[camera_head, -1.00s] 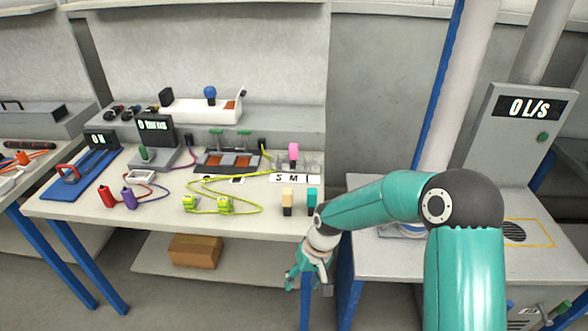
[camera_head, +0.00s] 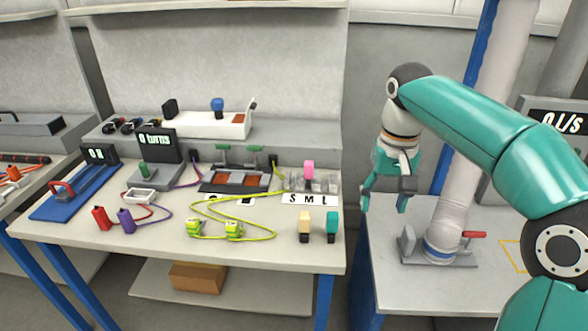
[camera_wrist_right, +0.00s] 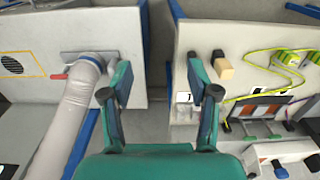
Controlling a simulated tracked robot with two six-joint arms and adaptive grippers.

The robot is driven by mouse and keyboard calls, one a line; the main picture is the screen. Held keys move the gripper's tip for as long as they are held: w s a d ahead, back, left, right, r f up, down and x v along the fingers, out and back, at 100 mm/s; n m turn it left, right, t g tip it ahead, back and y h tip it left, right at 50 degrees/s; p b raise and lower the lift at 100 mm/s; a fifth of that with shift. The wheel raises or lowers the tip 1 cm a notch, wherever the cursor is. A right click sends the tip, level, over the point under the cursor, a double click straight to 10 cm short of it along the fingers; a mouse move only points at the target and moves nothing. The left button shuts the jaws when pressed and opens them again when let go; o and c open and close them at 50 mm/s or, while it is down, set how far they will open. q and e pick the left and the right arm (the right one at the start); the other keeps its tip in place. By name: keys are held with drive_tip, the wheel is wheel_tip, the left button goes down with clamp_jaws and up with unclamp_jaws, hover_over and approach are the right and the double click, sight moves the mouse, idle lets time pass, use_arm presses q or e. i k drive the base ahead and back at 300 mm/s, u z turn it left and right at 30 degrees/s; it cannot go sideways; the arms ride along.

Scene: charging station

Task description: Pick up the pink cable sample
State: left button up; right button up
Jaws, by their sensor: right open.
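The pink cable sample (camera_head: 308,168) stands upright in a clear holder (camera_head: 325,183) near the back right of the workbench, behind a white card marked S M L (camera_head: 310,199). My right gripper (camera_head: 384,202) hangs to the right of the bench's right edge, with its fingers apart and pointing down. It is empty and clear of the pink sample. In the right wrist view its open fingers (camera_wrist_right: 162,88) frame the gap between the two tables. I cannot make out the pink sample there. My left gripper is not in view.
A tan sample (camera_head: 304,224) and a teal sample (camera_head: 332,225) stand at the bench's front right. A yellow-green cable (camera_head: 262,236) with connectors lies left of them. A pale hose (camera_head: 452,215) with a red-handled clamp (camera_head: 474,235) rises from the right table.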

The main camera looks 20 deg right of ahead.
sight(307, 171)
drive_tip(key=i, duration=1.2)
drive_tip(key=z, duration=0.05)
